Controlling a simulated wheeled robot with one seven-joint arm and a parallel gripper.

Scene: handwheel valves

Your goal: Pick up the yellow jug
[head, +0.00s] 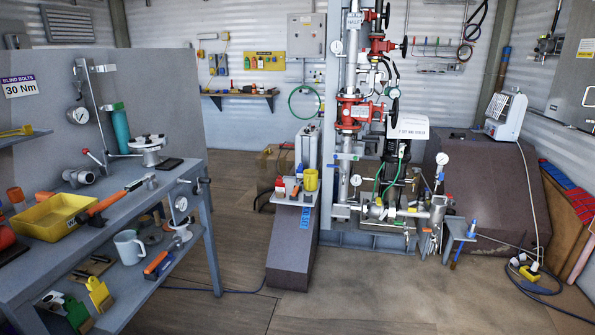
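A small yellow jug-like vessel (311,181) stands upright on a small pale shelf (292,199), left of the pipework in the middle of the head view. It is far off and small, so its handle and spout are hard to make out. A small red and white item (280,187) sits on the same shelf, left of it. My gripper is not in view.
A grey workbench (120,215) on the left holds a yellow tray (50,217), tools and a vise-like fitting. A pale grey jug (130,246) stands on its lower shelf. A dark sloped block (290,250) is below the small shelf. The wooden floor in front is mostly clear; a cable crosses it.

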